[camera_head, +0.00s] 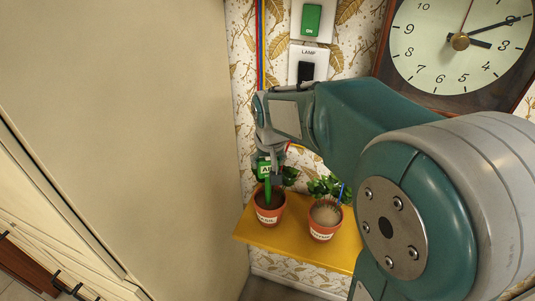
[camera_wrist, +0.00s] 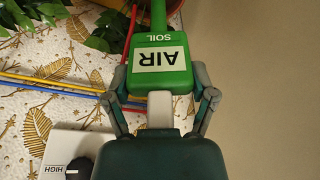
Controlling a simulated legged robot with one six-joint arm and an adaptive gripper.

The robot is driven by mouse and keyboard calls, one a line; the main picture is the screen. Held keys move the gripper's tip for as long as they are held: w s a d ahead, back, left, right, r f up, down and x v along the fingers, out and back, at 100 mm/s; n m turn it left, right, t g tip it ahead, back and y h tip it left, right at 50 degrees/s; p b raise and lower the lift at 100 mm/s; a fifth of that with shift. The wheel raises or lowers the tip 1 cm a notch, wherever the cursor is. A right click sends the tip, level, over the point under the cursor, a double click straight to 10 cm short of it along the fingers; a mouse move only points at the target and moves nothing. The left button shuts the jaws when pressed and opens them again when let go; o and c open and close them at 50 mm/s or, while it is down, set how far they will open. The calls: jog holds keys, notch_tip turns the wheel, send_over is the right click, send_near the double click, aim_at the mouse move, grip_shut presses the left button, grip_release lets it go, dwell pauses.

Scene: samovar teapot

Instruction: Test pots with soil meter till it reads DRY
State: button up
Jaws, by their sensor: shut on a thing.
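My gripper (camera_head: 268,160) is shut on the green soil meter (camera_head: 267,188), and its fingers also show on both sides of the meter in the wrist view (camera_wrist: 160,84). The meter's white display (camera_wrist: 160,57) reads AIR, upside down there. The meter's stem points down over the left terracotta pot (camera_head: 271,218), which has dark soil and a white label. I cannot tell whether its tip touches the soil. The right terracotta pot (camera_head: 325,230) has paler soil, a white label and a thin blue stick (camera_head: 340,193). Green leaves (camera_head: 324,187) show behind the pots.
Both pots stand on a narrow yellow shelf (camera_head: 292,243) against a patterned wall. A beige panel (camera_head: 150,120) is close on the left. Switches (camera_head: 309,63), coloured wires (camera_wrist: 50,83) and a large clock (camera_head: 460,42) are on the wall above.

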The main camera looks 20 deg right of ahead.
jog(key=shift+f, duration=2.15)
jog(key=o, duration=1)
jog(key=shift+o, duration=0.2)
jog(key=v, duration=1.2)
jog(key=s+f+n+t, duration=0.1)
jog(key=s+t, duration=0.1)
jog(key=s, duration=1.5)
jog(key=shift+s+d+f, duration=0.15)
jog(key=shift+s+d, duration=0.05)
jog(key=shift+s, duration=0.2)
